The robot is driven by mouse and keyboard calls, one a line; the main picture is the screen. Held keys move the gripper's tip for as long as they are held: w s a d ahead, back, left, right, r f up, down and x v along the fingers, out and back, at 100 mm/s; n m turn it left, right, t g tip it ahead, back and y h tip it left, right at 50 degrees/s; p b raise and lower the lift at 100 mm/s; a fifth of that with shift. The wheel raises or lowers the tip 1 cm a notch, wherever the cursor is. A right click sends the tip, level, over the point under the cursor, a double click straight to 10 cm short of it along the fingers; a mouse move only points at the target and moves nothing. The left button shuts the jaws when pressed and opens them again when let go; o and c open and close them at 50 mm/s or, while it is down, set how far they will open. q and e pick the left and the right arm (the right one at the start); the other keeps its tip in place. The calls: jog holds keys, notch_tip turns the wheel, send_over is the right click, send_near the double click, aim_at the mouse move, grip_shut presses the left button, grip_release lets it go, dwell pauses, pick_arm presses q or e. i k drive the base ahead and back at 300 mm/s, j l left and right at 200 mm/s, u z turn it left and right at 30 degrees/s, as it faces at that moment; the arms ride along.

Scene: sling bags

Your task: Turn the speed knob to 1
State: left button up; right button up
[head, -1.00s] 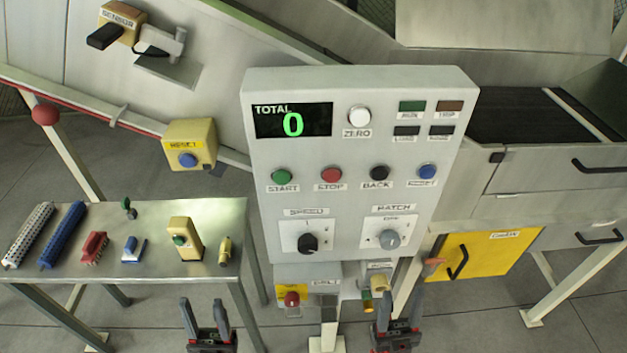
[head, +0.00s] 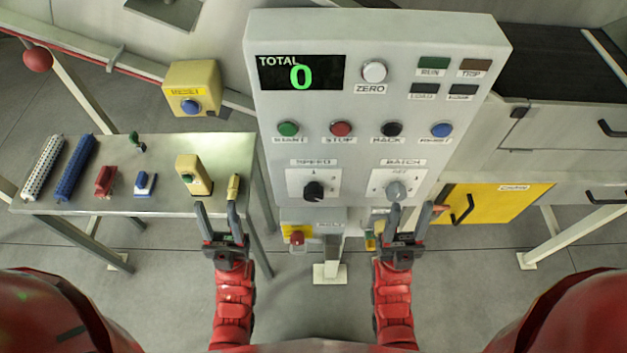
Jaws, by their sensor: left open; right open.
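The speed knob (head: 314,191) is a black knob on a white plate, low on the left of the grey control panel (head: 480,60). Its scale marks are too small to read. The grey batch knob (head: 396,190) sits to its right. My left gripper (head: 218,216) is open and empty, in front of the side table's right end, left of and lower than the speed knob. My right gripper (head: 407,216) is open and empty, just below the batch knob in the picture. Neither gripper appears to touch a knob.
Above the knobs are a green start button (head: 288,129), red stop button (head: 341,129), black back button (head: 392,129) and a blue button (head: 441,130). The display (head: 301,72) reads 0. A red button on a yellow plate (head: 297,236) sits below. A metal table (head: 120,200) with brushes stands left.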

aim_at(312, 192)
jog(key=k+j+z, duration=0.6)
jog(key=k+j, duration=0.2)
jog(key=j, duration=0.1)
